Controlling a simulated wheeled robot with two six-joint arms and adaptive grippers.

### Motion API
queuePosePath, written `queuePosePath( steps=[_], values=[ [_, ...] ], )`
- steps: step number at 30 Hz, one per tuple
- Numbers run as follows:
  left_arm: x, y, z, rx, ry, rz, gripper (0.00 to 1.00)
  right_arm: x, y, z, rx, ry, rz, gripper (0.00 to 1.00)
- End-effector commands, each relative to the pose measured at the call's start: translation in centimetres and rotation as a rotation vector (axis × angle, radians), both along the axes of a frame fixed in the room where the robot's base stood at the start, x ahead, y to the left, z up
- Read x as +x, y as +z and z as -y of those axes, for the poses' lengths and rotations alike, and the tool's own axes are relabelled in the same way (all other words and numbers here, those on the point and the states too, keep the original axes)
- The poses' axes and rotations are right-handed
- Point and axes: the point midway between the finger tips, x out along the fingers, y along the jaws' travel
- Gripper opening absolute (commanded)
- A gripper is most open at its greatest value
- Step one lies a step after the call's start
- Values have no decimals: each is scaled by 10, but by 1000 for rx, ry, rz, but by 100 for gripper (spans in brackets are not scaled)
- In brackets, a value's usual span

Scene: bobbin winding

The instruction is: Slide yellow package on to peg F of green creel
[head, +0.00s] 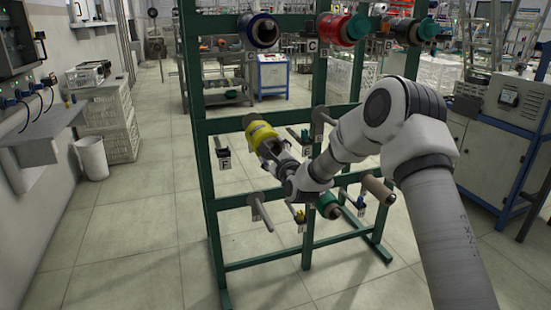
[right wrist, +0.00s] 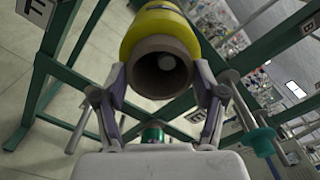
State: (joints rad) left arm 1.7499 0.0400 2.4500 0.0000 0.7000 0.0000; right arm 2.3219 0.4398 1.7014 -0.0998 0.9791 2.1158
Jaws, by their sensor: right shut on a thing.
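The yellow package (head: 262,135) is at the middle row of the green creel (head: 207,185), beside the label F (head: 224,162). My right gripper (head: 269,150) is shut on the package's near end. In the right wrist view, the fingers (right wrist: 165,88) grip both sides of its brown tube (right wrist: 160,72), below the yellow winding (right wrist: 160,28). How deep the peg sits in the tube cannot be told. The left gripper is out of view.
Blue (head: 259,31) and red (head: 340,28) packages hang on the top row. A bare grey peg (head: 260,211), a green package (head: 327,206) and a brown tube (head: 378,189) are on the lower row. The floor left of the creel is clear up to a white bin (head: 91,159).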

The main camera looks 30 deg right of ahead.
Motion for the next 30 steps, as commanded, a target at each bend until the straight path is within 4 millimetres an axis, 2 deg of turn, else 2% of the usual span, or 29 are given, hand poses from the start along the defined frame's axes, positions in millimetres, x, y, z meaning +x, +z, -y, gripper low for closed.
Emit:
queuePosePath(
  steps=[8, 15, 18, 30],
  values=[
    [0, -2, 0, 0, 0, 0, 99, 4, 0, 1, -1, 0, 1, 28],
    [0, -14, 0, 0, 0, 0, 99, 29, 0, 7, -2, 0, 4, 28],
    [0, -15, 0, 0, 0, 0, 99, 34, 1, 8, -1, -1, 2, 28],
    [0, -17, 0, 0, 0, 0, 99, 34, 0, 8, 0, 0, 1, 28]
  ],
)
